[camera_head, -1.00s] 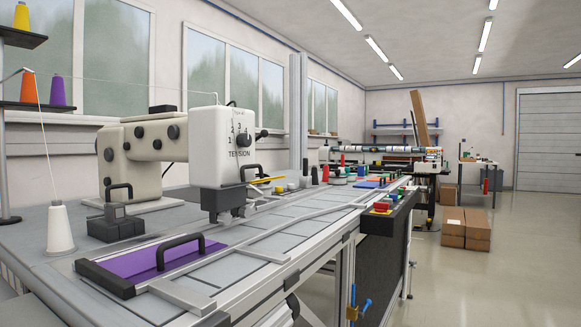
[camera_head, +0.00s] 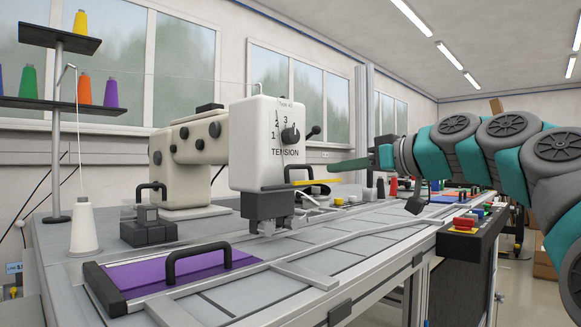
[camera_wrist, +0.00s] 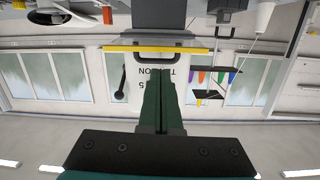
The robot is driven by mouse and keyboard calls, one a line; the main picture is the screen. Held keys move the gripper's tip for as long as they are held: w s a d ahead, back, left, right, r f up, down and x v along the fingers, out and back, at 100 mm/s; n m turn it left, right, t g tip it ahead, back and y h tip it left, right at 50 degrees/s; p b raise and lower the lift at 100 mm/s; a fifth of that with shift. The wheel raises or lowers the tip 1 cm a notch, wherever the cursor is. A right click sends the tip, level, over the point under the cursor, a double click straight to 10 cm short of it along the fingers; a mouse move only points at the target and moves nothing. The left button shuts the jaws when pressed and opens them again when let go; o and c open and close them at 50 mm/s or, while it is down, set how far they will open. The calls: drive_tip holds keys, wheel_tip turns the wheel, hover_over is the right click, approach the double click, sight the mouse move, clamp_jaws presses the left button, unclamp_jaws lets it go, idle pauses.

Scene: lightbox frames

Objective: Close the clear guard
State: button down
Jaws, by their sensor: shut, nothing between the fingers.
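The white sewing machine head (camera_head: 268,140) has a tension dial and the word TENSION on its front. The clear guard juts out roughly level from the lower front of the head, marked by a yellow edge (camera_head: 318,182) and a black handle (camera_head: 298,168). Its clear panel is hard to make out. My gripper (camera_head: 332,167) reaches in from the right, its green fingers shut and empty, with tips near the handle. In the upside-down wrist view, the shut fingers (camera_wrist: 163,72) point at the guard's yellow edge (camera_wrist: 150,48), and the handle lies just past the tips. Contact cannot be told.
A purple plate (camera_head: 155,272) with a black handle lies on the front of the table. A white thread cone (camera_head: 83,228) and a spool stand (camera_head: 58,120) are at left. A red-buttoned control box (camera_head: 466,222) sits at the table's right edge.

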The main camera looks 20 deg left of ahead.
drive_tip(key=shift+n+y, duration=0.3)
drive_tip(key=shift+y, duration=0.1)
drive_tip(key=x, duration=0.3)
drive_tip(key=r+p+x, duration=0.1)
drive_tip(key=x, duration=0.3)
drive_tip(key=r+p+x, duration=0.1)
drive_tip(key=x, duration=0.3)
drive_tip(key=shift+w+r, duration=0.15)
drive_tip(key=shift+w, duration=0.05)
